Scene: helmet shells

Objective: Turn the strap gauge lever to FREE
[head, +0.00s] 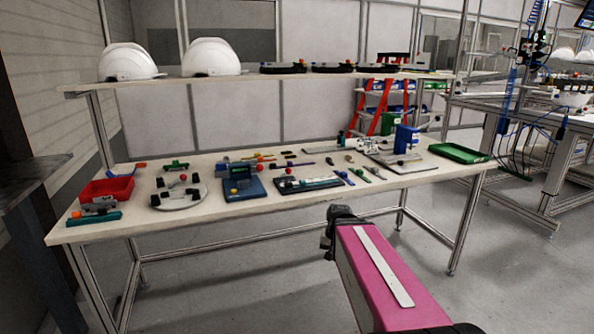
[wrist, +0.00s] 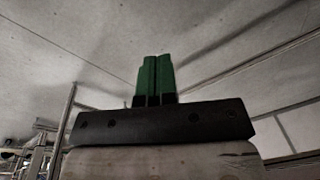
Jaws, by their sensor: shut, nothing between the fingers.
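My gripper (wrist: 155,80) shows in the wrist view with its green fingers shut together, nothing visible between them. In the head view its fingers cannot be made out; my pink arm link is in front of the table. A blue device (head: 242,189) with a red ball stands at the front middle of the table. I cannot tell for sure which is the strap gauge, and no lever position or FREE mark is readable. No gripper contact with either shows.
The table (head: 190,225) also bears a red bin (head: 107,189), a round plate (head: 178,196), several small tools, a blue upright device (head: 406,138) and a green tray (head: 458,153). White helmet shells (head: 211,57) stand on the shelf above. Open floor lies before the table.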

